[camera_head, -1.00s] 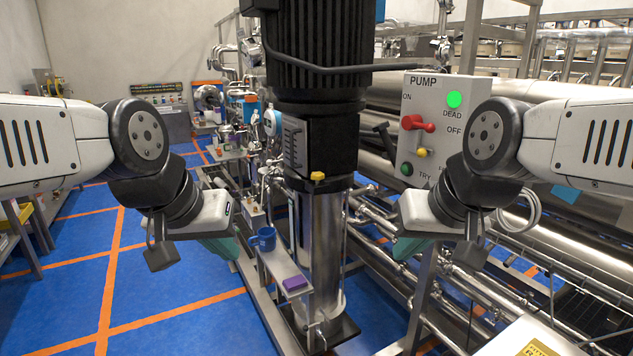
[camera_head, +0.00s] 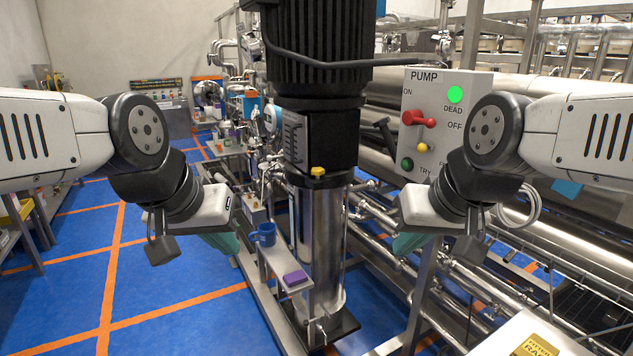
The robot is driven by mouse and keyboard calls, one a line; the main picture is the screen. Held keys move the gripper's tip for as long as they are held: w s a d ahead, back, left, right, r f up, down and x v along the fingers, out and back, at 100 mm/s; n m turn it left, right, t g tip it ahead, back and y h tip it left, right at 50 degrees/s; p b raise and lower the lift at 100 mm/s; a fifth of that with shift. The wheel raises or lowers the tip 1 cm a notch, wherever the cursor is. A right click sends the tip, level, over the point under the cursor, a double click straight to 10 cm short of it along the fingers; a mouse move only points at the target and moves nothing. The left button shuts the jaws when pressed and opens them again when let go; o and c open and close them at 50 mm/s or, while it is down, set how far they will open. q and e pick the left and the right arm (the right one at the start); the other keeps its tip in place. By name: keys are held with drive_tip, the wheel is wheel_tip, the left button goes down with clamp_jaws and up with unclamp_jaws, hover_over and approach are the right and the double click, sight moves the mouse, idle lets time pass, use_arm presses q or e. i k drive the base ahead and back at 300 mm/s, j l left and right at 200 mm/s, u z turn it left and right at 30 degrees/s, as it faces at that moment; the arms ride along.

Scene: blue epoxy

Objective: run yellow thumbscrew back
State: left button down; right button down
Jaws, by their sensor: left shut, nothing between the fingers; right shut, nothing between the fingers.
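A small yellow thumbscrew (camera_head: 318,171) sits on the front of the tall pump, at the joint between the black motor part (camera_head: 332,140) and the steel cylinder (camera_head: 322,225). My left gripper (camera_head: 222,243) is shut and empty, with green fingers, to the left of and lower than the thumbscrew. My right gripper (camera_head: 408,244) is shut and empty, to the right of the pump and below the panel. Neither gripper touches the thumbscrew. Nothing covers it in this view.
A grey PUMP panel (camera_head: 413,87) with a red lever (camera_head: 418,118), a lit green lamp (camera_head: 455,94) and a yellow knob (camera_head: 422,147) stands to the right. A blue mug (camera_head: 265,234) and a purple block (camera_head: 295,278) stand on a narrow shelf. Blue floor (camera_head: 180,280) is open at left.

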sight(318, 171)
drive_tip(key=k, duration=0.25)
drive_tip(key=k+z, duration=0.15)
drive_tip(key=z, duration=0.2)
drive_tip(key=k+z, duration=0.15)
drive_tip(key=z, duration=0.2)
drive_tip(key=k+l+z, duration=0.1)
drive_tip(key=z, duration=0.25)
drive_tip(key=i+j+z, duration=0.15)
drive_tip(key=j+z, duration=0.5)
drive_tip(key=j, duration=0.25)
drive_tip(key=i+j+z, duration=0.1)
drive_tip(key=j+z, duration=0.25)
drive_tip(key=j, duration=3.2)
drive_tip(key=k, duration=0.1)
